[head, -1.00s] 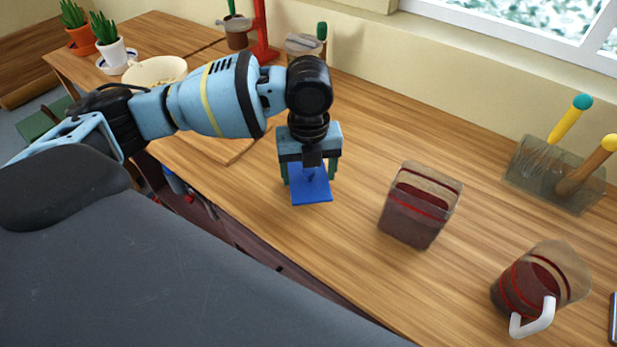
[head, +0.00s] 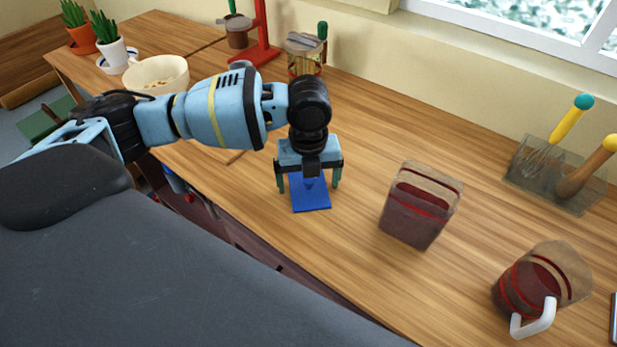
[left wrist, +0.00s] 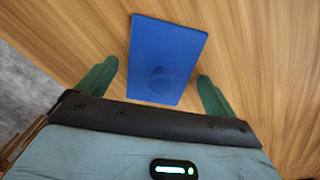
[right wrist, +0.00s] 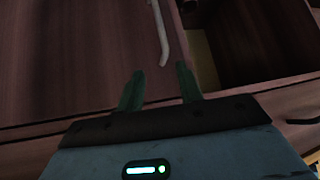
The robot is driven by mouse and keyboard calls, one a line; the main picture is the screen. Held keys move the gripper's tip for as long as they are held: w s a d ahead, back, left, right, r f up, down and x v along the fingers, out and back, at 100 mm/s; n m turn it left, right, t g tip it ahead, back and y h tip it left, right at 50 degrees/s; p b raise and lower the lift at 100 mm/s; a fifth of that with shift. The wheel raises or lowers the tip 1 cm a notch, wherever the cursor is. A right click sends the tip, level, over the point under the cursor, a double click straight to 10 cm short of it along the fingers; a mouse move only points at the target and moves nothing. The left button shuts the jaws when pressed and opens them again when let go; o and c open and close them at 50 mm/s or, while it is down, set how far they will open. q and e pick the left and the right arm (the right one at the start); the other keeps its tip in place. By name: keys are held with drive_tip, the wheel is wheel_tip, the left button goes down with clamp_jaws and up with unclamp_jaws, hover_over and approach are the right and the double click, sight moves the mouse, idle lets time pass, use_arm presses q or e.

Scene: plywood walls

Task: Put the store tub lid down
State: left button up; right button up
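The store tub lid, a flat blue square plate (head: 311,198) with a round blue knob, lies flat on the wooden worktop near its front edge. It also shows in the left wrist view (left wrist: 178,45). My left gripper (head: 308,187) is above it, pointing down. Its green fingers are spread on either side of the lid, with gaps to both sides. A clear open-topped tub (head: 420,205) with dark red contents stands to the right of the lid. My right gripper (right wrist: 160,70) is open and empty, in front of dark cabinet fronts; it is not in the head view.
A clear jug (head: 540,285) with a white handle stands at the right. A utensil holder (head: 550,180) is by the wall. A cream bowl (head: 157,74), a jar (head: 304,55) and potted plants stand further left. Worktop behind the lid is clear.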

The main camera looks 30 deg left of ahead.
use_arm(q)
wheel_tip(320, 180, up, 12)
drive_tip(key=shift+r+p, duration=0.15)
drive_tip(key=shift+p, duration=0.25)
idle(0.4)
drive_tip(key=shift+s, duration=0.1)
idle(0.4)
